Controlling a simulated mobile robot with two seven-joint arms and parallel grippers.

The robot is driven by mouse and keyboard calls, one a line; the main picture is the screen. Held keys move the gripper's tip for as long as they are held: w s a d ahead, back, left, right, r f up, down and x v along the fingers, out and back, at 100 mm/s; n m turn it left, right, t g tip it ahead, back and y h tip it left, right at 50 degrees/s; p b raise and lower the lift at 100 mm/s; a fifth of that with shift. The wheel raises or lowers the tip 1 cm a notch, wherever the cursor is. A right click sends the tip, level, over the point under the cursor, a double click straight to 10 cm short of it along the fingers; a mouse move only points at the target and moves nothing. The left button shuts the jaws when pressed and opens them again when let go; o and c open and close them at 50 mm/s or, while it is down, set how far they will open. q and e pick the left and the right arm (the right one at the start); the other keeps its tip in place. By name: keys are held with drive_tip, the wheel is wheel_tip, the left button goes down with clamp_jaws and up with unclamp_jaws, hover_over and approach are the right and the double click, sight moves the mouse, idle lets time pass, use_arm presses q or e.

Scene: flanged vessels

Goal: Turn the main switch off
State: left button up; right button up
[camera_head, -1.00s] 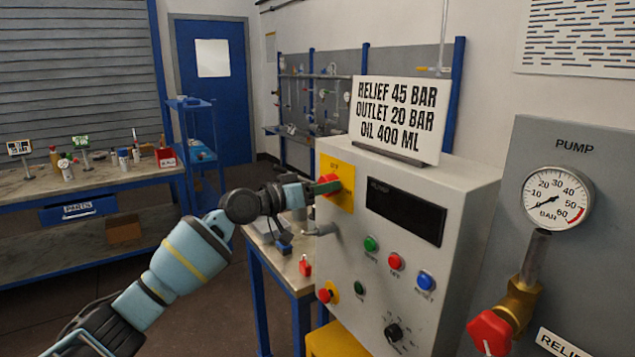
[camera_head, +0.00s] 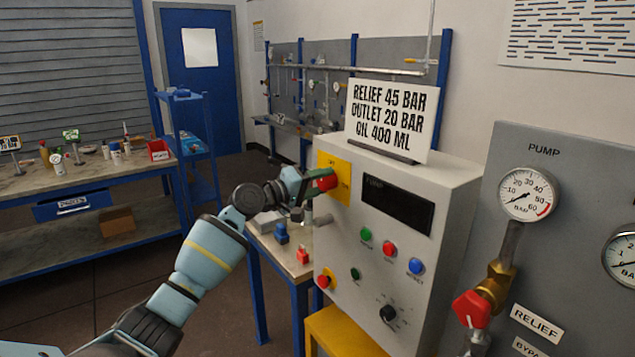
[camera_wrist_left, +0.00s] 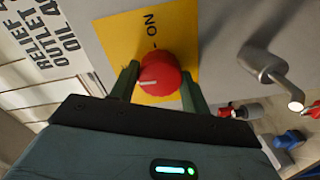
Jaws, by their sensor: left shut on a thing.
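The main switch is a red round knob (camera_head: 328,181) on a yellow plate (camera_head: 341,165) at the upper left of the grey control box. My left gripper (camera_head: 318,184) reaches it from the left and is shut on the knob. In the left wrist view the knob (camera_wrist_left: 160,74) sits between the two fingers of the gripper (camera_wrist_left: 161,82). A white mark on the knob points to the left of that picture, while the "ON" label on the yellow plate (camera_wrist_left: 181,32) is above the knob. The near finger partly hides the plate. My right gripper is not in view.
The box carries a dark display (camera_head: 397,205), coloured buttons, a red stop button (camera_head: 325,278) and a black selector (camera_head: 388,313). A sign (camera_head: 391,117) stands on top. A grey lever handle (camera_wrist_left: 270,70) sticks out near the gripper. The pump panel (camera_head: 575,180) is at right.

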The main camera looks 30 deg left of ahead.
use_arm(q)
drive_tip(key=shift+r+n, duration=0.15)
drive_tip(key=shift+n, duration=0.45)
drive_tip(key=o, duration=1)
drive_tip(key=shift+s, duration=0.1)
drive_tip(key=shift+s+a+f, duration=0.2)
drive_tip(key=shift+s, duration=0.05)
drive_tip(key=shift+v, duration=3.55)
drive_tip(key=shift+r, duration=0.1)
